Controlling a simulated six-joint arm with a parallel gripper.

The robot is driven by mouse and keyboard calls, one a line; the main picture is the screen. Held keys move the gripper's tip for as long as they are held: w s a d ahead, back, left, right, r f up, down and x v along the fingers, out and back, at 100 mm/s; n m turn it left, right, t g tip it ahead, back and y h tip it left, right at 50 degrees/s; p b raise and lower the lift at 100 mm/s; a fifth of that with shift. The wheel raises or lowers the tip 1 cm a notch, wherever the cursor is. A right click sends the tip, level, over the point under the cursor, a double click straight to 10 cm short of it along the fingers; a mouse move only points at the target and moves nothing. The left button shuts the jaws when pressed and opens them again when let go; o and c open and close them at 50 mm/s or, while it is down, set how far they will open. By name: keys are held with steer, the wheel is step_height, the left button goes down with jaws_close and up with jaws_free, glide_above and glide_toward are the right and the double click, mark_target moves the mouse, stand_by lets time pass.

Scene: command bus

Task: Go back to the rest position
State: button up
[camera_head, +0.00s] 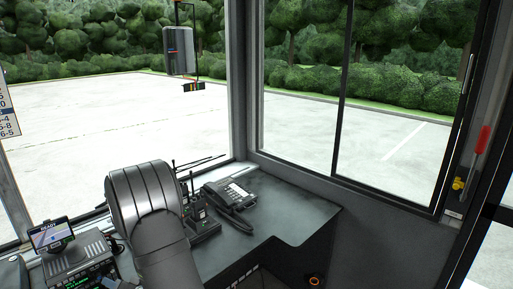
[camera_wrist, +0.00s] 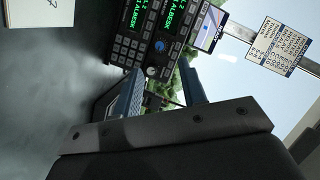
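My gripper (camera_wrist: 163,82) shows in the wrist view as two dark bluish fingers rising from a grey bar with screws. The fingers stand apart, with greenery and daylight seen between them and nothing visibly held. In the head view my grey arm curves up in the lower middle, and its gripper end cannot be made out. In the wrist view the fingers are near a black radio console (camera_wrist: 127,48) with keys and green text. I cannot tell whether they touch anything.
A desk phone (camera_head: 232,195) and handheld radios (camera_head: 199,212) are on the dark counter (camera_head: 300,214) right of my arm. A small screen (camera_head: 50,235) reading READY is at left. A printed card (camera_wrist: 270,47) hangs by the window. A paper pad (camera_wrist: 38,12) lies in the wrist view's corner.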

mark_target(99, 277)
steer(key=x, duration=0.7)
steer(key=shift+a, duration=0.3)
steer(key=shift+d+r+n, duration=0.1)
steer(key=shift+n, duration=0.4)
steer(key=n+h, duration=0.1)
steer(key=n, duration=0.1)
steer(key=shift+n+t+h, duration=0.3)
steer(key=shift+h, duration=0.1)
steer(key=n+t+h, duration=0.1)
steer(key=n, duration=0.1)
steer(key=shift+s+r+n+h, duration=0.1)
steer(key=shift+s+n+h, duration=0.05)
steer(key=shift+n+h, duration=0.2)
steer(key=shift+s+a+n+t+h, duration=0.15)
steer(key=shift+n+t+h, duration=0.25)
steer(key=shift+n, duration=0.5)
steer(key=shift+a+n+t+h, duration=0.15)
steer(key=shift+n+t+h, duration=0.2)
steer(key=shift+n, duration=0.5)
steer(key=shift+n+t+h, duration=0.5)
steer(key=shift+n+t, duration=0.15)
steer(key=shift+n, duration=0.65)
